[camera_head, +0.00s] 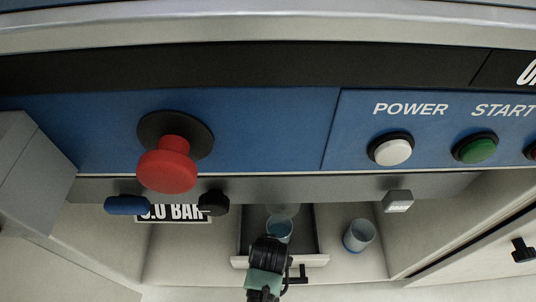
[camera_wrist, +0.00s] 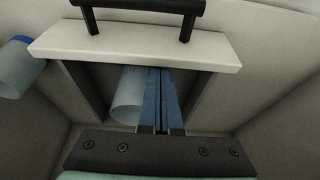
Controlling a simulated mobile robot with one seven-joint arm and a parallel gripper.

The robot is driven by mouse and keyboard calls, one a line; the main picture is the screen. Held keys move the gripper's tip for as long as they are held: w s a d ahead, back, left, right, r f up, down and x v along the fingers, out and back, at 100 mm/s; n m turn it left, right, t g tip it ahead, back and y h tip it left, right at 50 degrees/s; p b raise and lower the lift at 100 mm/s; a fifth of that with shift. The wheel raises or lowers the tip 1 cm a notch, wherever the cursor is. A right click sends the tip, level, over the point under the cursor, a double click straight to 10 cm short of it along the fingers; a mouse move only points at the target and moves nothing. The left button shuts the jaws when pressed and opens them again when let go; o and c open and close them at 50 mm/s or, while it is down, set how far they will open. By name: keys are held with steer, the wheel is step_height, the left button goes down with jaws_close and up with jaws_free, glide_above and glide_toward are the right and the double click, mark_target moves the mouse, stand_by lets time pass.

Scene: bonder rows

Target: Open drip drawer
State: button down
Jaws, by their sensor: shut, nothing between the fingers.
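The drip drawer stands pulled out, with its inside showing. Its pale front panel (camera_head: 316,260) is at the bottom middle of the head view and also shows across the top of the wrist view (camera_wrist: 135,46). Its black bar handle (camera_wrist: 140,12) is on the outer face of the panel. A translucent cup (camera_wrist: 127,108) is inside the drawer; in the head view a bluish cup (camera_head: 279,229) shows there. My gripper (camera_wrist: 162,72) is shut and empty, its blue fingers over the drawer's inside, behind the front panel and beside the cup. In the head view my wrist hides part of the drawer.
A blue-rimmed cup (camera_head: 358,236) stands right of the drawer. Above are a red mushroom button (camera_head: 167,166), a white POWER button (camera_head: 391,149) and a green START button (camera_head: 475,148). Blue (camera_head: 127,205) and black (camera_head: 213,203) knobs hang left. Bay walls stand on both sides.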

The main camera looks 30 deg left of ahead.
steer(key=shift+w+a+f, duration=0.1)
steer(key=shift+w+f, duration=0.05)
steer(key=shift+f, duration=0.35)
steer(key=shift+r, duration=0.1)
steer(key=shift+s, duration=0.2)
steer(key=s+d+p, duration=0.6)
steer(key=s, duration=0.3)
steer(key=s+d+p, duration=0.6)
steer(key=s+d, duration=0.1)
steer(key=s, duration=0.2)
steer(key=shift+s, duration=0.35)
steer(key=shift+a+p, duration=0.1)
steer(key=shift+p, duration=0.25)
